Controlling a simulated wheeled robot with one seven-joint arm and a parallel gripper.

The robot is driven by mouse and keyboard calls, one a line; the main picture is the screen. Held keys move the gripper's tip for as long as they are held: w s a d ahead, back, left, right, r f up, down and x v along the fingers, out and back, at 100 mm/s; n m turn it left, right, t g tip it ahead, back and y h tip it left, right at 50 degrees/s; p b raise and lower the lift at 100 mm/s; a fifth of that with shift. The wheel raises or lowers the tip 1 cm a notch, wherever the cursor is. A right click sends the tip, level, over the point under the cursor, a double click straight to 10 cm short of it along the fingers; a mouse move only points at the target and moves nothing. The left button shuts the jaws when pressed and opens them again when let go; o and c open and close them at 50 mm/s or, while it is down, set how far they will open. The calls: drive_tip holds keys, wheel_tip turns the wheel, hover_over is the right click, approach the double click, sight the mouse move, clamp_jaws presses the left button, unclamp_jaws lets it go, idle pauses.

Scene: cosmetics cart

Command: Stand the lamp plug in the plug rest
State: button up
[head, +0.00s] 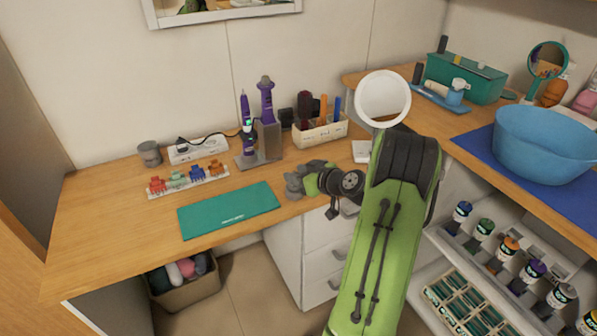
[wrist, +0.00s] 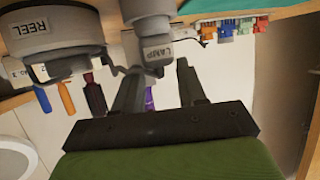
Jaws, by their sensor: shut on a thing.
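The grey lamp plug (wrist: 150,25), with a "LAMP" label, is between the fingers of my gripper (wrist: 157,72) in the wrist view. The gripper is shut on it. In the head view my gripper (head: 308,182) is over the desk's front edge, right of the green mat; its fingers and the plug are hard to make out there. A round grey part marked "REEL" (wrist: 52,35) is close beside the plug in the wrist view. The white ring lamp (head: 383,98) stands behind my arm. I cannot tell which thing is the plug rest.
The green mat (head: 229,210) lies at the desk's front. Colored clips (head: 188,179), a white power strip (head: 198,148), a purple tool stand (head: 258,158) and a brush box (head: 320,130) stand behind. A blue basin (head: 543,148) is far right. Bare desk lies at left.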

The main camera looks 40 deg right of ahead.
drive_tip(key=shift+f, duration=0.45)
drive_tip(key=o, duration=1.1)
drive_tip(key=p+v, duration=0.2)
drive_tip(key=v, duration=1.3)
drive_tip(key=shift+s+r, duration=0.25)
drive_tip(key=shift+s, duration=0.1)
